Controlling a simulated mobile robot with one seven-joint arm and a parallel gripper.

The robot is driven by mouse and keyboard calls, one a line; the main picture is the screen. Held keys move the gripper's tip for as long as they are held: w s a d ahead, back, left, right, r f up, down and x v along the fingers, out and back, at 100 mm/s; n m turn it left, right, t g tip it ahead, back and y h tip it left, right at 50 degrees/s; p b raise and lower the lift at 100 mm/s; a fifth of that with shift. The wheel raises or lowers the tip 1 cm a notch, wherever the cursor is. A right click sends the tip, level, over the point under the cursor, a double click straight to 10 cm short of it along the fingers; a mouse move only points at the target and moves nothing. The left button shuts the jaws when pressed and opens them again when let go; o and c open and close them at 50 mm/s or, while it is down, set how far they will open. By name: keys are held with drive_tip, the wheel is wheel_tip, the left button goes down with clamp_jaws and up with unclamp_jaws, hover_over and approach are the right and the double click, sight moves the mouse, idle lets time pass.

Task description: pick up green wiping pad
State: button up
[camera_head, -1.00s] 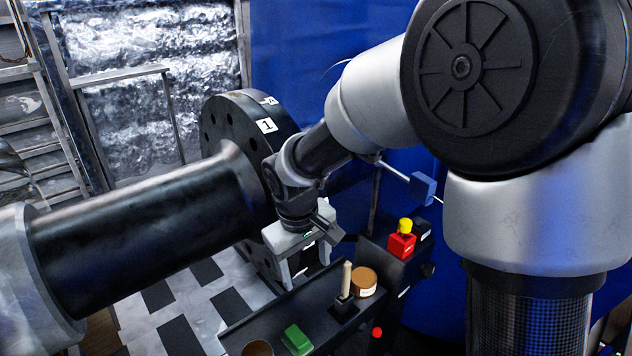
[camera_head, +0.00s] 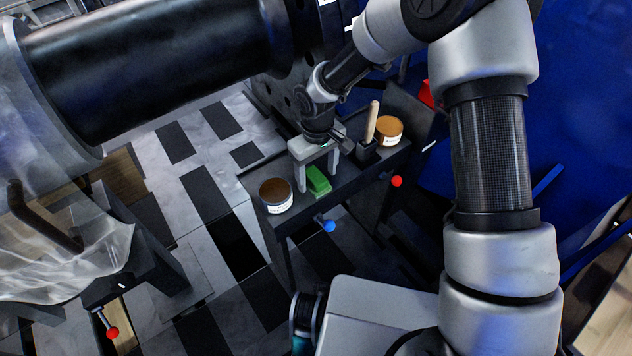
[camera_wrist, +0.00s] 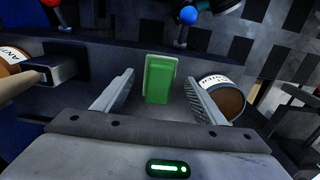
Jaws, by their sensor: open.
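The green wiping pad (camera_head: 318,181) lies on a narrow dark tray bench (camera_head: 349,187), between a brown tin at the left and a black holder at the right. In the wrist view the pad (camera_wrist: 159,79) shows beyond and between my two fingers. My gripper (camera_head: 318,177) points down over the bench at the pad. In the wrist view my gripper (camera_wrist: 160,98) is open and empty, with one finger on each side of the pad's line. I cannot tell how far above the pad the fingertips are.
A brown tin (camera_head: 275,196) stands close left of the pad. A black holder (camera_head: 366,150) with a wooden handle (camera_head: 371,121) and another tin (camera_head: 388,130) stand to the right. Blue (camera_head: 327,226) and red (camera_head: 397,181) knobs stick out at the bench's front. A large black shaft (camera_head: 150,70) lies behind.

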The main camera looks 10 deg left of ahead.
wheel_tip(320, 180, down, 2)
drive_tip(key=shift+f, duration=0.15)
drive_tip(key=c, duration=1.3)
drive_tip(key=shift+o, duration=0.2)
drive_tip(key=shift+r, duration=0.65)
drive_tip(key=shift+s+d+r+p, duration=0.2)
drive_tip(key=shift+r+p, duration=0.1)
drive_tip(key=shift+r, duration=0.35)
drive_tip(key=shift+s+d+r+p, duration=0.15)
drive_tip(key=shift+r+p, duration=0.15)
drive_tip(key=shift+r, duration=0.3)
drive_tip(key=s+d+p, duration=0.1)
drive_tip(key=s+d, duration=1)
drive_tip(key=d, duration=0.2)
drive_tip(key=shift+f, duration=0.1)
